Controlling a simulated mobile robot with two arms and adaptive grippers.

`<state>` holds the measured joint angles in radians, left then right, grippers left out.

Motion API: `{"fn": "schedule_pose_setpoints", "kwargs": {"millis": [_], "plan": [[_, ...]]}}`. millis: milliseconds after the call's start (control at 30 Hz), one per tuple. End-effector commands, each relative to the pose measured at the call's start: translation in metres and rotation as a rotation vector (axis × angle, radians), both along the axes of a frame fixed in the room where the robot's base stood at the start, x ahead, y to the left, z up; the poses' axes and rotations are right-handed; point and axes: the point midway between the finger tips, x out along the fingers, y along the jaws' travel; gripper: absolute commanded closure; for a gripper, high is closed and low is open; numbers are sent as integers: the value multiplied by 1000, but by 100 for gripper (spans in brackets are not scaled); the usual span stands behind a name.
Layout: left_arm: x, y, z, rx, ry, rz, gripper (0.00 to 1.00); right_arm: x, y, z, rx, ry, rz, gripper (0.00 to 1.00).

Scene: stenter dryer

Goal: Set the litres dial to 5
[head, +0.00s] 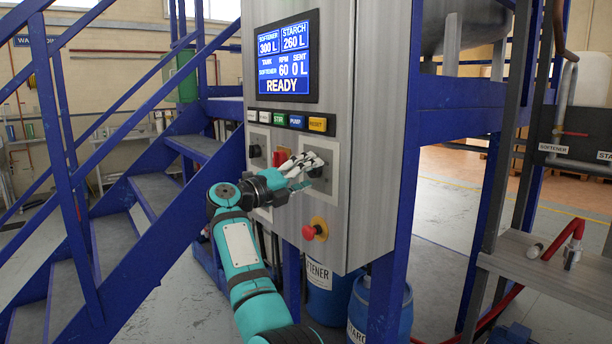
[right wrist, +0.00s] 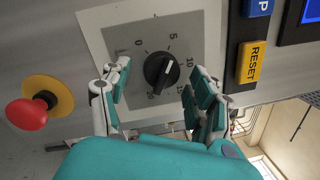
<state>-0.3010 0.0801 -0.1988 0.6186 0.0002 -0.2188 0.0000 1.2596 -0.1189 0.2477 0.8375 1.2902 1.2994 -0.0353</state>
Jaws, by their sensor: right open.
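The litres dial (right wrist: 161,70) is a round black knob with a white pointer line on a grey plate with a printed scale. In the right wrist view its pointer slants up and right, towards the 5-to-10 part of the scale; the exact reading is hard to tell. My right gripper (head: 308,164) is open at the control panel. Its fingers stand on either side of the knob with gaps showing. In the head view the fingers partly hide the dial (head: 317,174). My left gripper is not in view.
A button row includes yellow RESET (head: 318,124), also close in the right wrist view (right wrist: 250,63). A red emergency stop (head: 310,232) sits below the dial. Blue stairs (head: 150,195) stand left.

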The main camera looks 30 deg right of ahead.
Motion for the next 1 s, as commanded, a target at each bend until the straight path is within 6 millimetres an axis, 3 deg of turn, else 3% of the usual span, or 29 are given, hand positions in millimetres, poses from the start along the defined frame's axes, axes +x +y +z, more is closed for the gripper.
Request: {"fn": "schedule_pose_setpoints", "kwargs": {"millis": [167, 400, 600, 767, 1000], "plan": [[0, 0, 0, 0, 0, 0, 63, -1, 21, -3, 1, 2, 6, 38], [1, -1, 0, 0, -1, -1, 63, -9, 72, -8, 2, 2, 5, 38], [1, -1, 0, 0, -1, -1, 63, -13, 105, -12, 3, 2, 3, 38], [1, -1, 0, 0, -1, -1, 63, -15, 117, -13, 1, 1, 2, 38], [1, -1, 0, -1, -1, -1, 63, -16, 118, -13, 2, 1, 1, 38]]}}
